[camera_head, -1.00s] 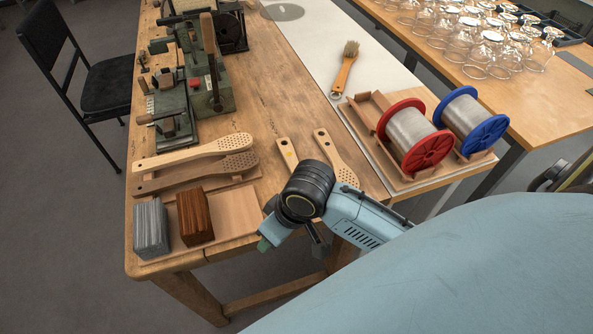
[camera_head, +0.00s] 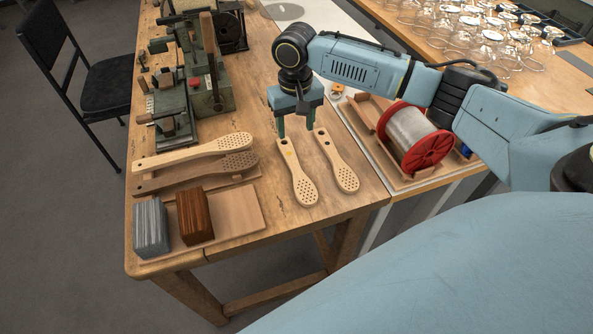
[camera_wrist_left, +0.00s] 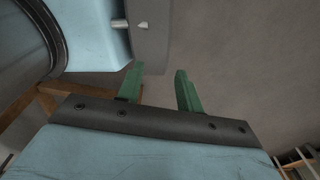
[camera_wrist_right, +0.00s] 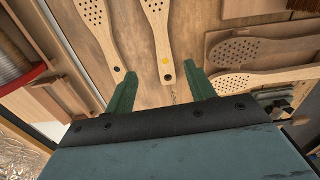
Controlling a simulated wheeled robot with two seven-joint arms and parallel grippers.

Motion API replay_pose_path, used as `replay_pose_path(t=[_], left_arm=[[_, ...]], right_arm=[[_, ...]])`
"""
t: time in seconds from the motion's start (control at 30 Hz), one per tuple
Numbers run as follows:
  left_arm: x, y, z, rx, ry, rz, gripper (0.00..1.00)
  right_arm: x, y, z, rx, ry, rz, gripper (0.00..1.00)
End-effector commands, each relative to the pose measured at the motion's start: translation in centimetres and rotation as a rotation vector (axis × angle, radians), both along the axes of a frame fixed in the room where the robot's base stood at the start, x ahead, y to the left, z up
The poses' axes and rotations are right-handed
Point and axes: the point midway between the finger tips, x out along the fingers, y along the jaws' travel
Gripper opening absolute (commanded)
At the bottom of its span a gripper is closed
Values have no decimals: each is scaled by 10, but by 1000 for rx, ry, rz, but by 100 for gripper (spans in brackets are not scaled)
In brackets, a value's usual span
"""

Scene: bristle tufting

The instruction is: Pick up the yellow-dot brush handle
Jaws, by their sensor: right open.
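The yellow-dot brush handle (camera_head: 298,178) lies flat on the bench, a pale wooden paddle with a perforated head towards me and a yellow dot on its neck. It also shows in the right wrist view (camera_wrist_right: 157,30). A similar handle with a dark dot (camera_head: 340,170) lies beside it on the right. My right gripper (camera_head: 295,131) is open, pointing down above the neck end of the yellow-dot handle. In the right wrist view that end lies between the open fingers (camera_wrist_right: 161,88), with nothing gripped. My left gripper (camera_wrist_left: 160,85) is open and empty over the floor.
Two more handles (camera_head: 195,153) lie on a rack at left. Grey and brown bristle blocks (camera_head: 150,228) stand on a wooden board (camera_head: 238,207). Green machines (camera_head: 205,85) stand behind. A red spool (camera_head: 425,150) sits in a wooden tray at right.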

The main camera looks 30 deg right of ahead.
Motion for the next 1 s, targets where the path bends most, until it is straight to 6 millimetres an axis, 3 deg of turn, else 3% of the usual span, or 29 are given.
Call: replay_pose_path(t=[0.3, 0.57, 0.83, 1.0], left_arm=[[0, 0, -13, 1, 0, -1, 36], [1, 6, -16, 7, -1, -4, 36], [0, 19, -26, 25, 1, -12, 36], [0, 23, -27, 31, 4, -13, 36]], right_arm=[[-1, 0, -61, -2, 2, -1, 55], [0, 2, -81, -1, 0, 3, 55], [0, 4, -120, -2, 0, 2, 55], [0, 5, -127, -1, -1, 3, 55]])
